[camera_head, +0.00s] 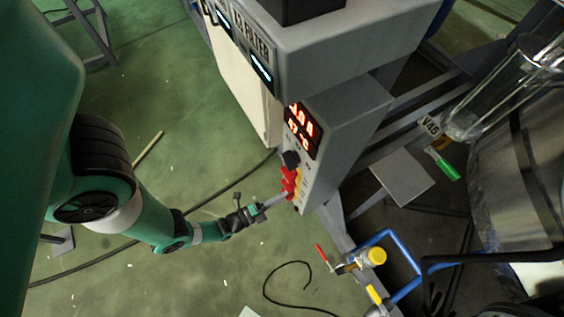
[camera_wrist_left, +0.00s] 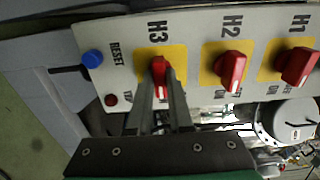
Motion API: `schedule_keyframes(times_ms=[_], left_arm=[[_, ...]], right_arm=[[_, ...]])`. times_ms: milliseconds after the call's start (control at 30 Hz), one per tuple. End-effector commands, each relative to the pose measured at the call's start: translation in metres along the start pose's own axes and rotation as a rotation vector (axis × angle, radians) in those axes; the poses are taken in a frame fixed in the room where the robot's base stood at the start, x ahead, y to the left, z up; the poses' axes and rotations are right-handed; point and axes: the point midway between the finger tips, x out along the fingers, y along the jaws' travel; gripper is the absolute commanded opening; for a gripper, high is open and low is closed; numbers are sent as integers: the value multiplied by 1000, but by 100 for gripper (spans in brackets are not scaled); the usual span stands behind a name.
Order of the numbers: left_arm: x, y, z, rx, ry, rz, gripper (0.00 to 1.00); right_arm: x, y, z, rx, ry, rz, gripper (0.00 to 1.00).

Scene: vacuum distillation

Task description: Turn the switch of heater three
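The red H3 switch (camera_wrist_left: 158,70) sits on a yellow plate on the pale control panel (camera_wrist_left: 196,30). My left gripper (camera_wrist_left: 160,84) has one finger on each side of it, close together, shut on its handle. The fingertips hide the switch's sides. In the head view, my left gripper (camera_head: 278,200) reaches the red switches (camera_head: 289,181) on the front of the grey control box (camera_head: 335,150). H3 cannot be told apart from the others there. My right gripper is not in view.
Red switches H2 (camera_wrist_left: 231,69) and H1 (camera_wrist_left: 296,67) sit to the right of H3 in the wrist view. A blue RESET button (camera_wrist_left: 92,59) is to its left. A blue pipe frame with a yellow-capped valve (camera_head: 376,256) stands below the box.

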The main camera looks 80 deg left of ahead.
Motion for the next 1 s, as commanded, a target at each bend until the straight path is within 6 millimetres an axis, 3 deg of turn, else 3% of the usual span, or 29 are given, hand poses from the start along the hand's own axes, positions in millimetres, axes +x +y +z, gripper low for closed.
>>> schedule_keyframes(times_ms=[567, 1000], left_arm=[[0, 0, 0, -56, -2, 0, 0], [0, 0, 0, -382, -2, 0, 0]], right_arm=[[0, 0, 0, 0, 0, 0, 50], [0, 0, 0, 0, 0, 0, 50]])
